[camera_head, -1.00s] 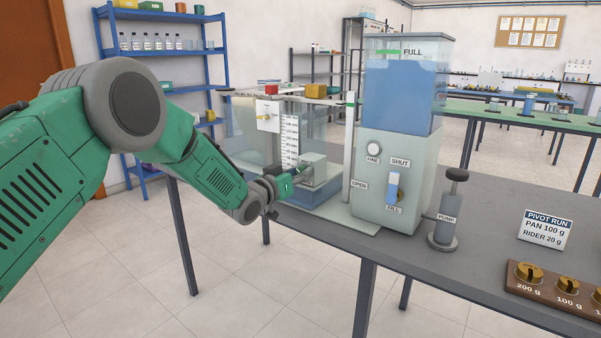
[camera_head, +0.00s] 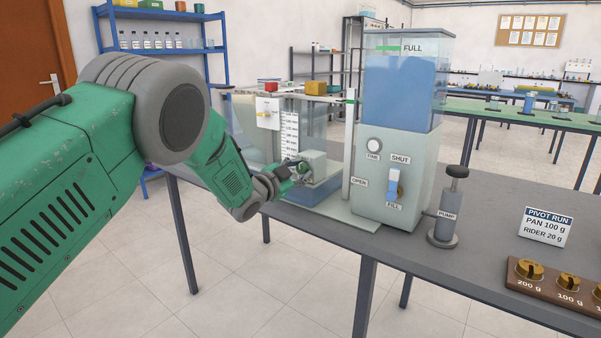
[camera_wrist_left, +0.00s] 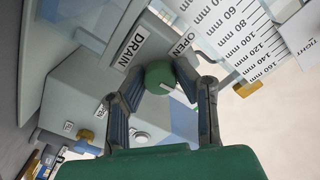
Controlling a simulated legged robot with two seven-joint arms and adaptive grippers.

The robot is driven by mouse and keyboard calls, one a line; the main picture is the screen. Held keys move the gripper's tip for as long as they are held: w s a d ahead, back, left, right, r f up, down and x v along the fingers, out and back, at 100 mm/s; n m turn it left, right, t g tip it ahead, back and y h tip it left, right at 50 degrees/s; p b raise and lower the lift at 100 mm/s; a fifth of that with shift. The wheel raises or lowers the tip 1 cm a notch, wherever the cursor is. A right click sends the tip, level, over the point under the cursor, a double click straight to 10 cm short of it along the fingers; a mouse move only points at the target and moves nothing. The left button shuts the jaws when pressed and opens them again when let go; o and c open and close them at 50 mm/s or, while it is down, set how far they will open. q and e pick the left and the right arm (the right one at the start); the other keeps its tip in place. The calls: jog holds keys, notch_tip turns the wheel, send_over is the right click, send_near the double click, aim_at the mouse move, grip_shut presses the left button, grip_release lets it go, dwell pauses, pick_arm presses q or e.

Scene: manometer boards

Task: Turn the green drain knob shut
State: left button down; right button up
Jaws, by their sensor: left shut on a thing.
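The green drain knob (camera_wrist_left: 159,74) sits on a grey block in the left wrist view, with the DRAIN label (camera_wrist_left: 131,48) above left of it and the OPEN label (camera_wrist_left: 181,46) above right. A short white mark shows on the knob's lower right. My left gripper (camera_wrist_left: 160,78) is shut on the knob, one finger on each side. In the head view my left gripper (camera_head: 296,168) is at the grey drain block (camera_head: 315,165) on the water tank's (camera_head: 330,133) front; the knob is mostly hidden there. My right gripper is not in view.
A grey cabinet (camera_head: 382,200) with a blue reservoir (camera_head: 400,95), a blue FILL lever (camera_head: 393,187) and a FINE knob (camera_head: 375,146) stands right of the drain. A pump (camera_head: 443,225) stands farther right. The bench (camera_head: 440,275) is clear in front of the pump.

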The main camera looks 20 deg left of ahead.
pick_arm(q)
jog(key=shift+s+f+m, duration=0.15)
jog(key=shift+f+m, duration=0.35)
jog(key=shift+m, duration=0.1)
jog(key=c, duration=1.3)
grip_release()
jog(key=shift+o, duration=0.2)
jog(key=shift+r, duration=0.1)
jog(key=shift+a+r, duration=0.1)
jog(key=shift+r, duration=0.1)
jog(key=v, duration=1.1)
jog(key=shift+s+a, duration=0.15)
jog(key=shift+s, duration=0.2)
jog(key=shift+f, duration=0.1)
jog(key=shift+f, duration=0.1)
